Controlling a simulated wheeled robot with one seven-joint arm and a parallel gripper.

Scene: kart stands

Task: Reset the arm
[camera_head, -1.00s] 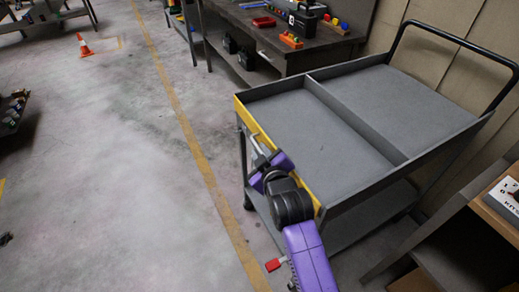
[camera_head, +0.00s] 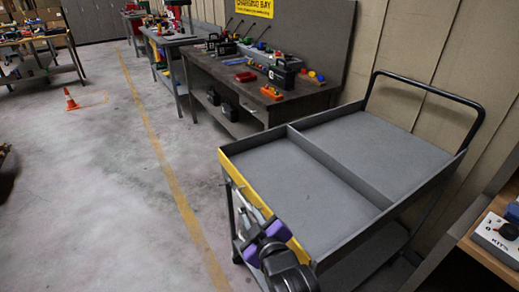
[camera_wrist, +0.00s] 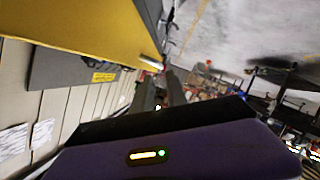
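My gripper (camera_head: 240,192) is at the lower middle of the head view, beside the yellow front edge of a grey cart (camera_head: 292,164). My purple and black wrist is behind it. In the wrist view its two dark fingers (camera_wrist: 160,88) show with a gap between them, and nothing is seen held. A yellow surface (camera_wrist: 85,25) fills the upper left of that view, close to the fingers. I cannot tell whether the gripper touches the cart.
The cart's two top compartments are empty. A dark workbench (camera_head: 262,92) with toolboxes and coloured parts stands behind it. A shelf with a white kit box (camera_head: 497,238) is at the right. An orange cone (camera_head: 70,100) stands on the open floor at the left.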

